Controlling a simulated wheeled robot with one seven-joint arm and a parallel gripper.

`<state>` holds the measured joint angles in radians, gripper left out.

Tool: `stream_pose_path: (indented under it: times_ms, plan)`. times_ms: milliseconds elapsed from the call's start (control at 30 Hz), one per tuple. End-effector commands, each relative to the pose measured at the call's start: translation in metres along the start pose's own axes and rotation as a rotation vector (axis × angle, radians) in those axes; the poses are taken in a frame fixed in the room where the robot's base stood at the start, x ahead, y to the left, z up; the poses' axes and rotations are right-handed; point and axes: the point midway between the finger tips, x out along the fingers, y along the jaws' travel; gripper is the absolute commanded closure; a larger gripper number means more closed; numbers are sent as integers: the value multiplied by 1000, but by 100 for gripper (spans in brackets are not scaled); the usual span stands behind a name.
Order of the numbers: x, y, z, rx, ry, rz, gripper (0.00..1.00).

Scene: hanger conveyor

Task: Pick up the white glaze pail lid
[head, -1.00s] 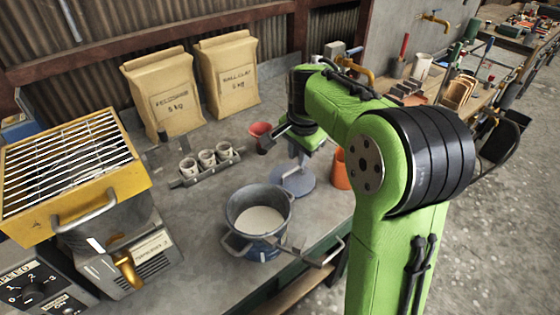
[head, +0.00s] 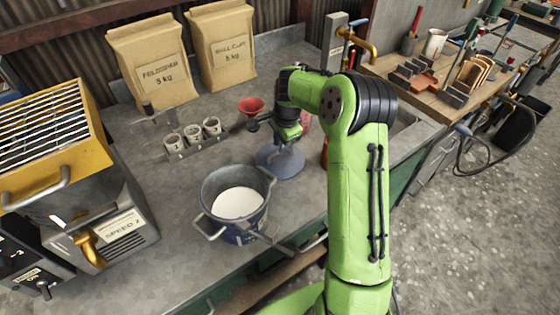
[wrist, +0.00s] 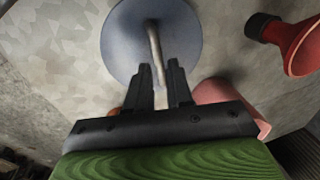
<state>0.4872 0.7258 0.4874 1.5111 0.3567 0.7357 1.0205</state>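The lid is a round blue-grey disc (head: 281,162) with a thin upright handle, lying on the bench just behind and right of the pail (head: 232,208), which is open and holds white glaze. In the wrist view the disc (wrist: 125,40) fills the top middle, and its pale bar-like handle (wrist: 154,45) runs down toward the fingers. My gripper (wrist: 162,68) is above the lid with its two dark fingers apart. The lower end of the handle appears between the fingers, though I cannot tell whether they touch it.
A rack of small cups (head: 192,137) is to the left. A yellow-topped machine (head: 60,150) occupies the left.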

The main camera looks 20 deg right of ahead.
Motion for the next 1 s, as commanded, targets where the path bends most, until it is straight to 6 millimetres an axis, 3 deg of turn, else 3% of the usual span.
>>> stream_pose_path:
  times_ms: [200,300,467,600,867,1000]
  plan:
    - [40,2,0,0,-3,3,79]
    - [49,1,-1,-1,-1,1,79]
    - [48,1,-1,-1,0,1,79]
    - [48,1,-1,-1,0,1,100]
    - [46,1,-1,-1,0,0,100]
    - [26,-4,-2,-1,3,-4,100]
